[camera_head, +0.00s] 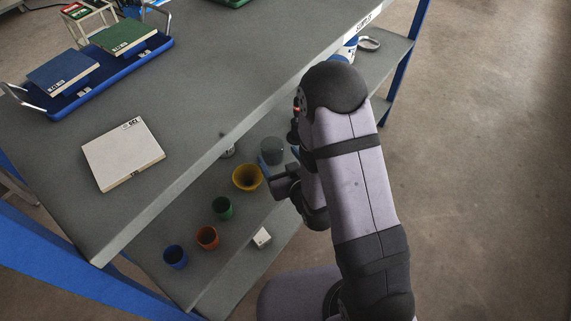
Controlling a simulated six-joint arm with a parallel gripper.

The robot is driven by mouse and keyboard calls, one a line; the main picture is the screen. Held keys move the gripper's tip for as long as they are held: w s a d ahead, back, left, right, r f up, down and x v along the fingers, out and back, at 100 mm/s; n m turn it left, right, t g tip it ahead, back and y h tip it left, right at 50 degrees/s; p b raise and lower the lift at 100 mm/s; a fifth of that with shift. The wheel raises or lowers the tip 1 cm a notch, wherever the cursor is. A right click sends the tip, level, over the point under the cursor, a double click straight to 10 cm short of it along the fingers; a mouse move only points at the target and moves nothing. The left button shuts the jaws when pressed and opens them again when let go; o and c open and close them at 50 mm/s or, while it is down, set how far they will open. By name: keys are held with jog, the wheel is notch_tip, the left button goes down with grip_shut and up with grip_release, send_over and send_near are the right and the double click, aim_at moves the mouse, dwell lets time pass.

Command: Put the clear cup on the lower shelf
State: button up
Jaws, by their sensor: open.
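A grey, see-through-looking cup (272,147), which I take for the clear cup, stands upright on the lower shelf (228,262). My gripper (279,160) is at the lower shelf, just in front of this cup. Its blue-tipped fingers are apart, one to each side of the cup's lower part. I cannot tell whether they touch it. My arm covers the shelf to the right of the cup.
Yellow (247,177), green (222,208), orange (207,238) and blue (175,256) cups stand in a row on the lower shelf, near a small white block (262,238). The upper shelf (225,65) overhangs, holding a white tile (122,153) and a blue tray (166,43).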

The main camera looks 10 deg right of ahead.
jog(key=shift+s+r+p, duration=0.35)
jog(key=shift+r+p, duration=0.1)
jog(key=shift+p, duration=0.25)
jog(key=p+v, duration=0.1)
jog(key=p, duration=0.2)
jog(key=shift+s+d+r, duration=0.1)
jog(key=shift+s+d, duration=0.05)
jog(key=shift+s, duration=0.15)
jog(key=shift+p+v, duration=1.1)
jog(key=shift+p, duration=0.2)
jog(key=shift+f, duration=0.25)
jog(key=shift+w, duration=0.1)
jog(key=shift+w+d+f+g, duration=0.1)
jog(key=shift+w+d+g, duration=0.25)
jog(key=shift+g, duration=0.15)
jog(key=shift+w+d+g+h, duration=0.25)
jog(key=shift+d+g+h, duration=0.25)
jog(key=shift+g, duration=0.2)
jog(key=s+d+r+m+g+h, duration=0.1)
jog(key=s+d+r+g, duration=0.2)
jog(key=s, duration=0.6)
jog(key=s+d+r+m+g+h, duration=0.1)
jog(key=s+d+r+g, duration=0.1)
jog(key=s+r+g, duration=0.5)
jog(key=shift+s+d+r+m+g, duration=0.35)
jog(key=shift+s+r, duration=0.5)
jog(key=shift+s, duration=0.3)
